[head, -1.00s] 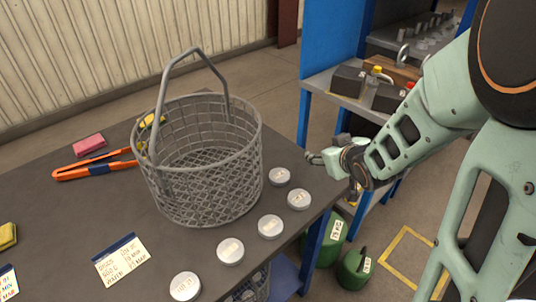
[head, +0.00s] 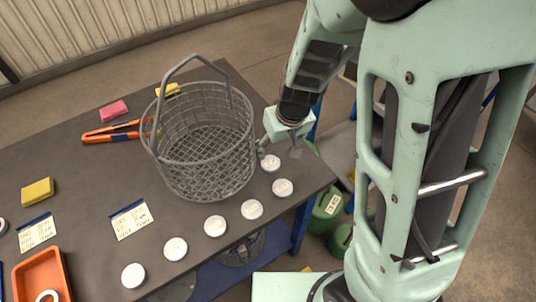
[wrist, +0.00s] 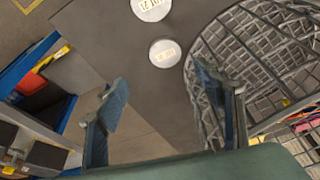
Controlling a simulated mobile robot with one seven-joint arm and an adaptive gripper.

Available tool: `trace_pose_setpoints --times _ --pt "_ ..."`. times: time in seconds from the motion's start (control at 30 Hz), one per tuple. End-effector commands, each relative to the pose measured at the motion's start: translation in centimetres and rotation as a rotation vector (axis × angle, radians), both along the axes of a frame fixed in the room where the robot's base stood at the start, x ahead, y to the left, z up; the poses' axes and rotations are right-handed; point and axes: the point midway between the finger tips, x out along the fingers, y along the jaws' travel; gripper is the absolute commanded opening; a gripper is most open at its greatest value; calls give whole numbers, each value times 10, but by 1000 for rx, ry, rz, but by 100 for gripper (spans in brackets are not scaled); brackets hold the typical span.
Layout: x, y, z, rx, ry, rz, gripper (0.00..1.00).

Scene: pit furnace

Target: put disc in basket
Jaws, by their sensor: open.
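A grey wire basket (head: 206,140) with a raised handle stands on the dark table; it also shows at the right of the wrist view (wrist: 262,62). Several pale labelled discs lie in a row along the table's front edge, from one at the front left (head: 133,275) to the far one (head: 270,163) beside the basket. My gripper (head: 280,152) is low at the table's right edge, close to the far disc. In the wrist view my gripper (wrist: 170,95) is open, with nothing between its fingers. That view shows a disc (wrist: 165,53) ahead of the fingers and another (wrist: 152,8) beyond.
Orange tongs (head: 112,132), a pink block (head: 113,110) and a yellow block (head: 38,191) lie on the table. Written cards (head: 131,219) and an orange tray (head: 42,277) are at the left. Green canisters (head: 325,208) stand on the floor beyond the table's right edge.

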Motion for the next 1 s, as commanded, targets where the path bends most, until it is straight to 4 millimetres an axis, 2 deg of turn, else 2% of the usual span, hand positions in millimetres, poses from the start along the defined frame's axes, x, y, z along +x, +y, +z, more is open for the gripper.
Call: trace_pose_setpoints --times 0.07,0.3,0.57,0.9,1.0 --pt "-1 2 -3 3 9 1 62" --pt "6 6 -40 3 13 -2 62" --pt "12 9 -57 4 9 0 62" --pt "23 18 -97 3 10 -1 62" --pt "24 19 -102 4 9 0 62"
